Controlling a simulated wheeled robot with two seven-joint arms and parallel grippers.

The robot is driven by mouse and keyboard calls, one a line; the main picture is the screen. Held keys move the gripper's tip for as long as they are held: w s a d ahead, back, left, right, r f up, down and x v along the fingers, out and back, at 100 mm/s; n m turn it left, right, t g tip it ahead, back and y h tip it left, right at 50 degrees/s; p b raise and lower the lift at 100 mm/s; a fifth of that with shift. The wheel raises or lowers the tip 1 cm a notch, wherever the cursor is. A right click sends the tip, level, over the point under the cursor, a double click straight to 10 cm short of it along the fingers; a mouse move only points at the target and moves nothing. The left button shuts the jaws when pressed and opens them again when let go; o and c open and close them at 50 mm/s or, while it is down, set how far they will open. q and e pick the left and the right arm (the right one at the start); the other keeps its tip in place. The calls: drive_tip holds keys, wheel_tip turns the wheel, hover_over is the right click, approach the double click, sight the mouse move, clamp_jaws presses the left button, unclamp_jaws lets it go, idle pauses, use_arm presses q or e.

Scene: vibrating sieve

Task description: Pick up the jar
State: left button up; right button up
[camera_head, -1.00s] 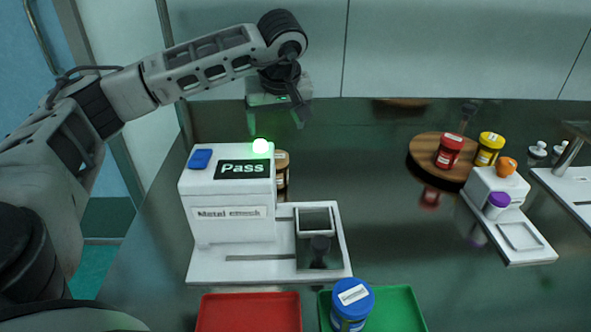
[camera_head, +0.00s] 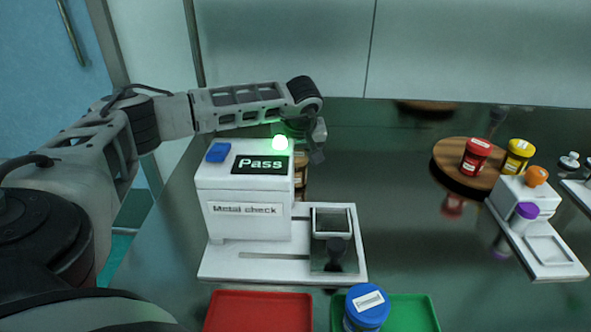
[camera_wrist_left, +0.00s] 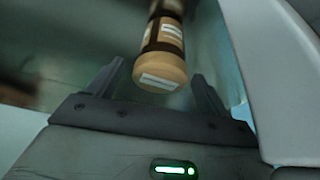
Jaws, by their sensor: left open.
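A tan and brown jar (camera_head: 301,172) with pale labels stands behind the white metal check machine, which partly hides it in the head view. In the left wrist view the jar (camera_wrist_left: 162,60) shows its tan end, just beyond and between my fingertips. My left gripper (camera_wrist_left: 155,76) is open and empty, one finger on each side of the jar's line. In the head view the left gripper (camera_head: 305,145) is beside the top of the jar, partly hidden. A blue-lidded jar (camera_head: 367,306) stands on the green tray (camera_head: 412,313). My right gripper is out of view.
The metal check machine (camera_head: 245,222), with a lit "Pass" sign, stands close to the gripper. A red tray (camera_head: 258,312) is in front.

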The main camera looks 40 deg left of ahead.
use_arm(q)
drive_tip(key=shift+x, duration=1.45)
drive_tip(key=c, duration=1.1)
drive_tip(key=shift+r, duration=0.1)
